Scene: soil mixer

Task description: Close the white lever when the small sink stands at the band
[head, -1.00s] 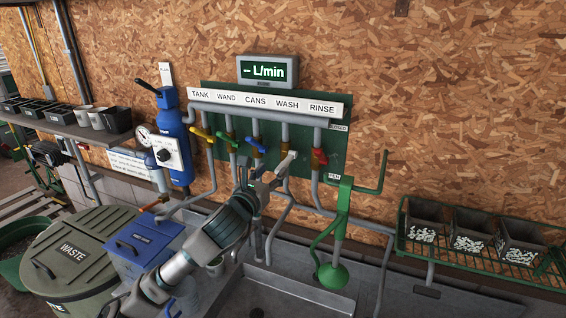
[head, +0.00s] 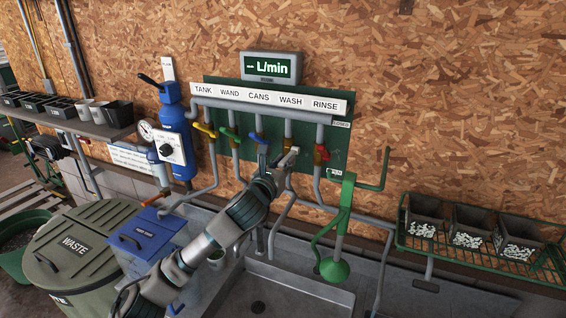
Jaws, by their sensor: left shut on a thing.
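The white lever (head: 290,157) sits on the pipe below the WASH label, on the green valve board (head: 335,150). My left gripper (head: 277,165) is at this lever and shut on it, with the fingers partly hiding it. The lever slants down to the left. A grey sink basin (head: 322,294) with a dark drain lies below the pipes. Its left part is hidden by my left arm, and I cannot make out a band or a water level in it. My right gripper is not in view.
Yellow (head: 205,130), green (head: 229,134) and blue (head: 260,138) levers stand left of the white one, a red one (head: 322,152) right. The display (head: 270,67) shows dashes and L/min. A green pipe fixture (head: 336,265) hangs over the basin's right side.

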